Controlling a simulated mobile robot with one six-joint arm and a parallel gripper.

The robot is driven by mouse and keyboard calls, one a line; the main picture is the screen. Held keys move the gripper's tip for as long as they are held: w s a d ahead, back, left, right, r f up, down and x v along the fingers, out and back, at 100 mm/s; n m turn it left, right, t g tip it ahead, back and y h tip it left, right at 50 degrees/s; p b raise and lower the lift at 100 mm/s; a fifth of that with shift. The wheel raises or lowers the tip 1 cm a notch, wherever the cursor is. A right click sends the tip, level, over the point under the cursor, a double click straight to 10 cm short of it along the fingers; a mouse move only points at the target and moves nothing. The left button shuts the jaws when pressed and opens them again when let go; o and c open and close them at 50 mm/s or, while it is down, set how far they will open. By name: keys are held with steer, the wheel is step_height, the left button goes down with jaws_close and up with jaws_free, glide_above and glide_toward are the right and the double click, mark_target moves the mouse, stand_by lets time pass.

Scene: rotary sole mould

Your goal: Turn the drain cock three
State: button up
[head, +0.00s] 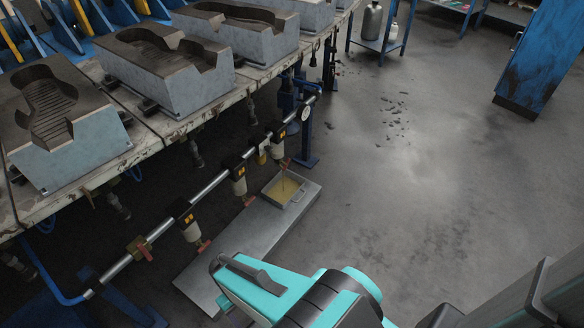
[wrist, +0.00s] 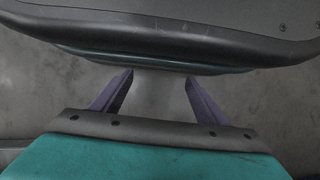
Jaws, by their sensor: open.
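A pipe runs along the front of the bench and carries several pale bowls with black-and-yellow labels. The near bowl (head: 191,232), the middle bowl (head: 239,186) and the far bowl (head: 277,151) each have a small reddish-orange cock at the bottom: near cock (head: 203,246), middle cock (head: 249,201), far cock (head: 286,163). The label marks are too small to read surely, so I cannot tell which is three. A thin stream falls below the far cock. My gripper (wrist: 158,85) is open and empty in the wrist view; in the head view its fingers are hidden.
A square pan (head: 298,197) with yellowish liquid stands on a grey slab (head: 225,250) under the pipe. A red-handled valve (head: 146,252) sits nearer. Sole moulds (head: 75,155) line the bench (head: 135,150). The floor (head: 430,170) at right is open, up to a blue cabinet (head: 540,60).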

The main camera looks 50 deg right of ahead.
steer(key=w+d+f+m+t+y+b, duration=0.1)
steer(key=w+d+f+m+t+y, duration=0.1)
steer(key=w+m+y, duration=0.3)
steer(key=w+d+f+m+t+y+b, duration=0.1)
steer(key=w+d+m+t+y+b, duration=0.15)
steer(key=w, duration=0.55)
steer(key=w+d+r+m+t+y+b, duration=0.2)
steer(key=w+d+m+t, duration=0.5)
steer(key=w+d, duration=0.55)
steer(key=d+r+m+t+h+b, duration=0.1)
steer(key=d+r+m+t, duration=0.15)
steer(key=d, duration=0.75)
steer(key=d+r+m+t+h, duration=0.1)
steer(key=d+m+t, duration=0.2)
steer(key=d, duration=0.7)
steer(key=s+d+r+m+t+h, duration=0.2)
steer(key=s+d+r, duration=0.1)
steer(key=d, duration=0.7)
steer(key=s+d+r+m+t+h+b, duration=0.1)
steer(key=s+d+r+m+t+h, duration=0.2)
steer(key=d, duration=0.7)
steer(key=shift+s+d+r+t+b, duration=0.15)
steer(key=shift+s+d+t+b, duration=0.05)
steer(key=shift+d+t+b, duration=0.1)
steer(key=shift+w, duration=0.15)
